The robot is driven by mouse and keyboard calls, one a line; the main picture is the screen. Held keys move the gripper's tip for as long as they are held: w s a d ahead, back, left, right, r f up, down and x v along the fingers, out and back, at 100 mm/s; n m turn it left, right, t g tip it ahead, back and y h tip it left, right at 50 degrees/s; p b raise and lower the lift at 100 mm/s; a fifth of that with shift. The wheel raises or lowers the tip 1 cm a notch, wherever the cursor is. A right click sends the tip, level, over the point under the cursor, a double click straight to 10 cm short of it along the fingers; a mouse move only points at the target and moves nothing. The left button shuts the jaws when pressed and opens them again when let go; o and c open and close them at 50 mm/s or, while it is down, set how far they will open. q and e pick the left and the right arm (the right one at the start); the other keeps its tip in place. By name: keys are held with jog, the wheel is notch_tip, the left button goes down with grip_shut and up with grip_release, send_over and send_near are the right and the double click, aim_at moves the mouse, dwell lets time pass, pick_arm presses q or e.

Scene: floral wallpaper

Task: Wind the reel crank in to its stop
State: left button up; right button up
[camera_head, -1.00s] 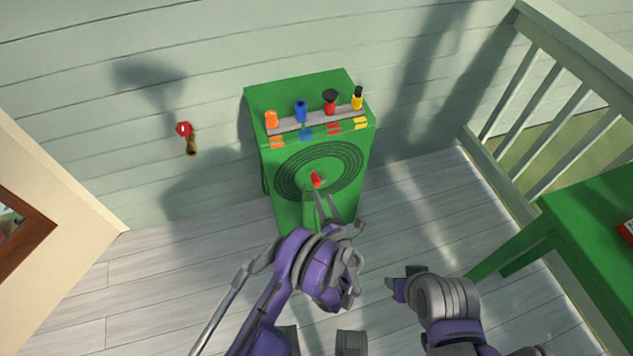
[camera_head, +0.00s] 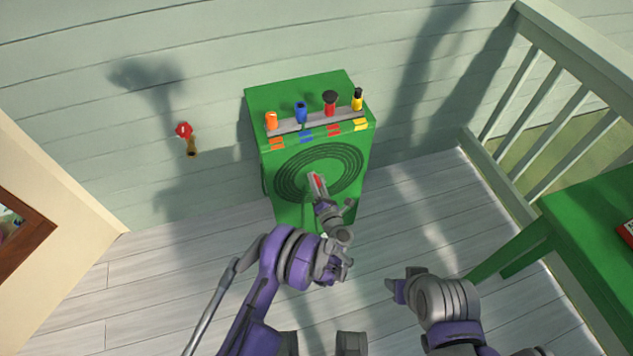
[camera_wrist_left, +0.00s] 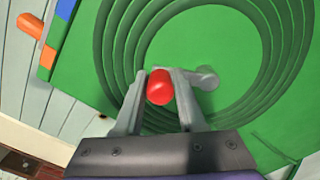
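The reel (camera_head: 290,180) is a set of dark rings on the front of a green cabinet. Its crank has a red knob (camera_head: 317,181), which also shows in the left wrist view (camera_wrist_left: 160,87). There, the crank's grey arm (camera_wrist_left: 207,78) reaches to the right of the knob. My left gripper (camera_head: 318,186) has one finger on each side of the red knob, and both fingertips appear to touch it. The fingers hide part of the crank. My right gripper (camera_head: 393,287) is low and to the right, away from the cabinet; its fingers are not clear.
The cabinet top (camera_head: 290,90) carries orange, blue, red and yellow pegs on a grey strip (camera_head: 315,121). A red valve handle (camera_head: 183,130) is on the wall at left. A green table (camera_head: 590,215) and a railing (camera_head: 545,95) stand at right. Floor between is clear.

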pick_arm(q)
grip_shut()
dwell(1.1)
